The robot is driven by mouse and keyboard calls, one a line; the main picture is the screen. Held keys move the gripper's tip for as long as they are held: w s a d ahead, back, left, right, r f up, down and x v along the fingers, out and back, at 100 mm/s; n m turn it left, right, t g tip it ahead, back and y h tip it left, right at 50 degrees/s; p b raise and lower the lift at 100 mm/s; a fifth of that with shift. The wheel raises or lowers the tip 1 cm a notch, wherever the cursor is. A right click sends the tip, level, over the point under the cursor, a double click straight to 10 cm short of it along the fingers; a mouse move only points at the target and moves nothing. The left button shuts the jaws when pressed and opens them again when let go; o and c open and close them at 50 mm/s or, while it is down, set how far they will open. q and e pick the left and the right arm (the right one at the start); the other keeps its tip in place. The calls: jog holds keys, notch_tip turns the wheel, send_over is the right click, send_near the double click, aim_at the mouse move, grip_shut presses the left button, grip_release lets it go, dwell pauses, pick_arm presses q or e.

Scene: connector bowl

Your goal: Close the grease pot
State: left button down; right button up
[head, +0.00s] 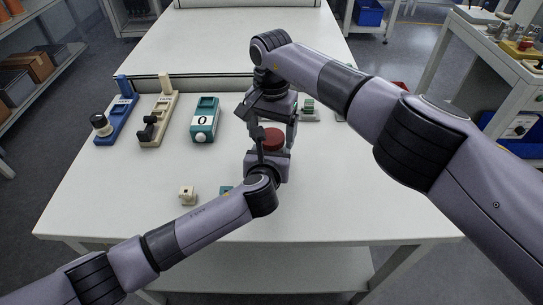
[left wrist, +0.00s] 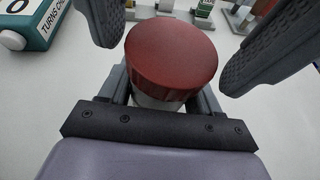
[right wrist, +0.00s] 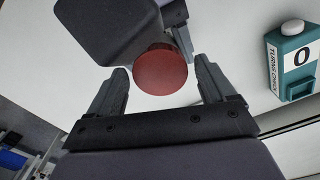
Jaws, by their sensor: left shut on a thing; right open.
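The grease pot's red round lid (head: 273,139) sits on top of a pale pot, whose side (left wrist: 157,103) shows just under the lid in the left wrist view. I cannot tell how tightly the lid is seated. My left gripper (head: 270,156) is shut on the pot below the lid. My right gripper (right wrist: 161,74) is open above it, pointing down, with a finger on each side of the lid. The lid also shows between and just beyond these fingertips in the right wrist view (right wrist: 160,72). The fingers look apart from it.
A teal counter (head: 205,119) reading 0 stands left of my grippers. Farther left are a beige fixture (head: 160,115) and a blue one (head: 117,118). A small cream block (head: 187,196) and a partly hidden teal block (head: 226,190) lie in front. The table's front left (head: 110,200) is clear.

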jog(key=shift+c, duration=0.3)
jog(key=c, duration=1.1)
jog(key=shift+o, duration=0.2)
jog(key=m, duration=0.3)
jog(key=o, duration=1.2)
jog(key=shift+c, duration=0.2)
